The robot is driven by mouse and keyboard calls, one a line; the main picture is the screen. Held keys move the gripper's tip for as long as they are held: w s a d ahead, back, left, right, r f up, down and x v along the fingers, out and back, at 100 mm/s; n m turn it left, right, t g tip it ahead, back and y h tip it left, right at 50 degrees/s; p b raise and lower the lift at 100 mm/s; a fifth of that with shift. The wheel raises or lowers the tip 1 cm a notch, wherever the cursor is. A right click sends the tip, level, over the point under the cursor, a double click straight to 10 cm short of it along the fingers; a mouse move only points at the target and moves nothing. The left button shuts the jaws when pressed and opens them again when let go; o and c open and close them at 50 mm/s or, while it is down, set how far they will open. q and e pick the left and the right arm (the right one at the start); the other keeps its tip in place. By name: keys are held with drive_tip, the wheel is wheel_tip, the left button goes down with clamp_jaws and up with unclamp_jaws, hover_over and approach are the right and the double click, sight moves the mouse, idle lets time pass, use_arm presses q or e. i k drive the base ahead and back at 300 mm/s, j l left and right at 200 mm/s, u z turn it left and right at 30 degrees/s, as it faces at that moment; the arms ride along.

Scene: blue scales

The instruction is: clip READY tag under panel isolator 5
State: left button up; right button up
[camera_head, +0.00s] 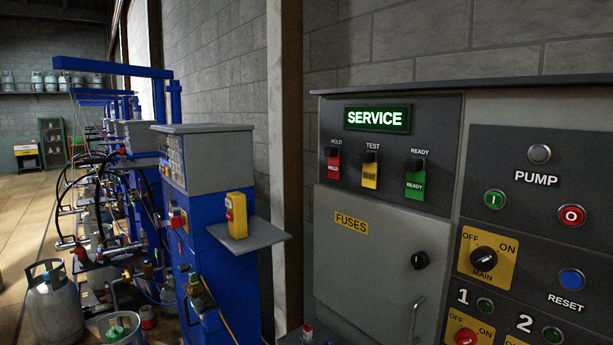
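The green READY tag (414,186) hangs from a black clip under the READY label, at the right end of the tag row on the grey control panel (393,225). A yellow TEST tag (370,176) and a red HOLD tag (333,166) hang to its left. Of the numbered positions, only 1 and 2 show at the lower right. A yellow plate with a red knob (466,337) under number 1 is cut by the bottom edge. Isolator 5 is not in view. Neither of my grippers is in view.
The fuse door (380,262) with its handle is closed. A lit SERVICE sign (377,119) is above the tags. A blue scale stand (210,240) with a small shelf stands left of the panel. Gas cylinders (52,305) and hoses crowd the left; floor is clear at far left.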

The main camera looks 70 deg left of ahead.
sight(416, 176)
drive_tip(key=u, duration=1.6)
drive_tip(key=j+z, duration=0.1)
drive_tip(key=z, duration=1.55)
drive_tip(key=u, duration=1.65)
drive_tip(key=j+z, duration=0.15)
drive_tip(key=z, duration=0.2)
drive_tip(key=i+j+z, duration=0.1)
drive_tip(key=z, duration=0.2)
drive_tip(key=j+z, duration=0.2)
drive_tip(key=z, duration=0.15)
